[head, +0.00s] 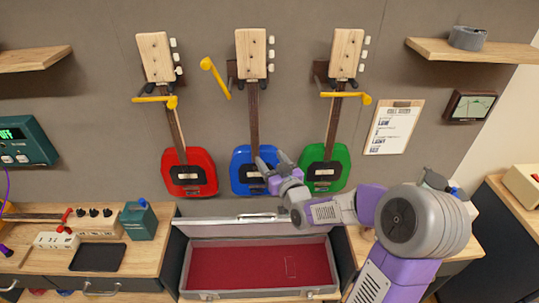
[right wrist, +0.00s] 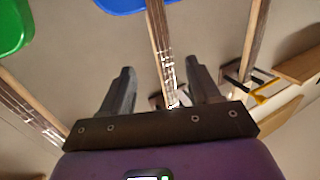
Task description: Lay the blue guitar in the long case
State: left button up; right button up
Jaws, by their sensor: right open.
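The blue guitar (head: 245,168) hangs upright in the middle of the wall, its wooden headstock (head: 251,54) in a dark hanger. The yellow bar (head: 214,76) beside it is swung up to the left, clear of the neck. My right gripper (head: 267,165) is open in front of the blue body near the neck's base, hiding part of it. In the right wrist view the blue guitar's neck (right wrist: 160,40) shows between the two spread fingers; I cannot tell how deep. The long case (head: 262,295) stands open below, red-lined, with its lid raised behind. My left gripper is not in view.
A red guitar (head: 190,176) and a green guitar (head: 325,168) hang either side, yellow bars across their necks. A bench (head: 150,262) with power strips and a teal box (head: 138,221) is left of the case. Shelves (head: 480,52) jut out at upper left and right.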

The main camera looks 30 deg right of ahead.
aim_at(257, 139)
jog(key=w, duration=0.4)
jog(key=w+d, duration=0.1)
jog(key=w, duration=0.1)
jog(key=shift+r, duration=0.15)
jog(key=w, duration=0.2)
jog(key=w+b, duration=0.1)
jog(key=shift+w+d, duration=0.15)
jog(key=shift+d, duration=0.1)
jog(key=shift+w+d, duration=0.15)
jog(key=shift+w, duration=0.6)
jog(key=shift+c, duration=0.4)
grip_shut()
dwell(0.4)
